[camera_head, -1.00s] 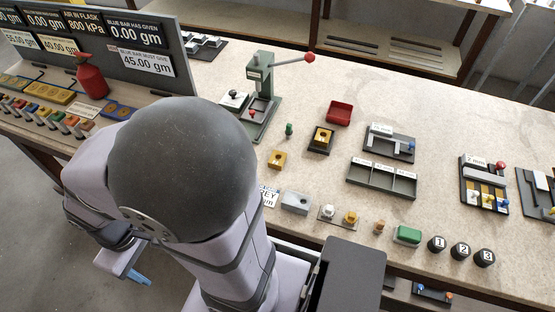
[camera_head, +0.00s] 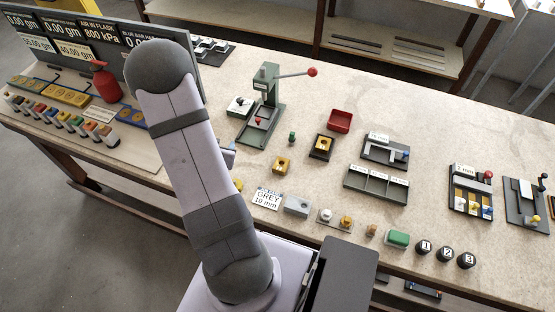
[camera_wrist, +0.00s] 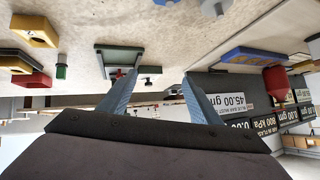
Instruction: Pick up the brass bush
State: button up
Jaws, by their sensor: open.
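Several brass-coloured pieces lie on the bench, and I cannot tell for sure which is the brass bush. A gold round piece (camera_head: 346,221) is on a small pale plate, and a small tan-brown piece (camera_head: 372,230) stands right of it. A gold block with a hole (camera_head: 282,165) lies farther back, and another gold piece (camera_head: 323,144) sits in a dark holder. My gripper (camera_wrist: 161,98) is open and empty, with both blue-grey fingers spread. In the head view my arm mostly hides it. The wrist view looks upside down across the bench.
A grey-green press (camera_head: 267,100) with a red-knobbed lever stands at the back. A red tray (camera_head: 339,120), a grey compartment tray (camera_head: 376,184), a green block (camera_head: 398,238) and black numbered knobs (camera_head: 447,252) lie to the right. A red flask (camera_head: 105,82) stands left by the display panel.

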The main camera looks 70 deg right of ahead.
aim_at(280, 167)
jog(key=s+d+f, duration=0.1)
jog(key=s, duration=0.1)
jog(key=s+f+m+g+h, duration=0.1)
jog(key=s, duration=0.2)
jog(key=s+d+f+g, duration=0.1)
jog(key=s, duration=0.1)
jog(key=shift+s+d+f+m+h, duration=0.1)
jog(key=shift+s+d+m+h, duration=0.2)
jog(key=shift+s+h, duration=0.1)
jog(key=s+f+g, duration=0.1)
jog(key=s, duration=0.2)
jog(key=s+a+f+h, duration=0.1)
jog(key=s, duration=0.3)
jog(key=s+a+f+g+h, duration=0.1)
jog(key=s+f, duration=0.1)
jog(key=s, duration=0.1)
jog(key=shift+s+m+g, duration=0.3)
jog(key=shift+s, duration=0.1)
jog(key=shift+s+a+f, duration=0.1)
jog(key=shift+a+f, duration=0.35)
jog(key=shift+b+x, duration=0.85)
jog(key=shift+x, duration=1.65)
jog(key=shift+r, duration=0.1)
jog(key=shift+c, duration=0.4)
jog(key=c, duration=1.1)
jog(key=shift+c, duration=0.2)
jog(key=shift+w+d+r, duration=0.1)
jog(key=shift+w+r, duration=0.1)
